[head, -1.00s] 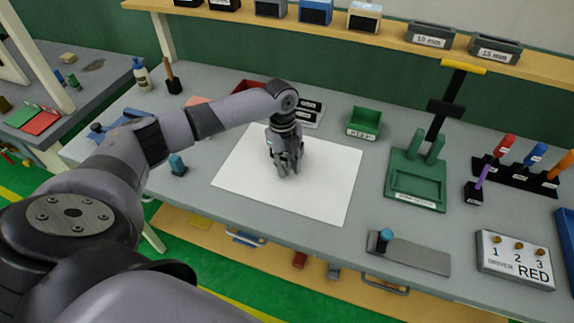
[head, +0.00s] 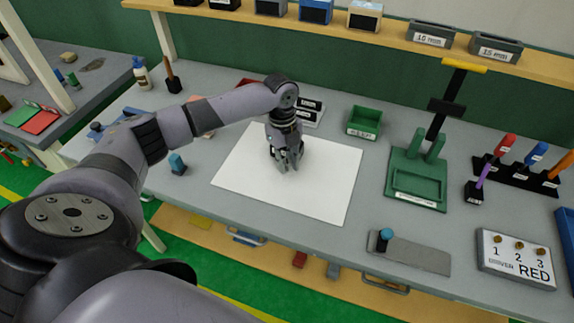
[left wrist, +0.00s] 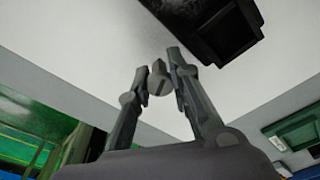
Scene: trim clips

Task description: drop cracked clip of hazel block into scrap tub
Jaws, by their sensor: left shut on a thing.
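My left gripper (head: 286,167) is over the white sheet (head: 325,185) on the bench. In the left wrist view, its fingers (left wrist: 158,72) are shut on a small grey piece (left wrist: 158,78), which looks like a clip. Whether it is cracked is too small to tell. A dark block-like thing (left wrist: 215,28) lies at the upper right of that view, apart from the fingertips. No block shows clearly in the head view. A red tub (head: 246,82) stands behind my left arm, partly hidden; no scrap label is readable. My right gripper is not in view.
A green labelled bin (head: 364,122) stands right of the sheet's back edge. A green fixture (head: 417,180) with a dark post stands farther right. A blue-topped item (head: 177,164) is left of the sheet. The sheet's right half is clear.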

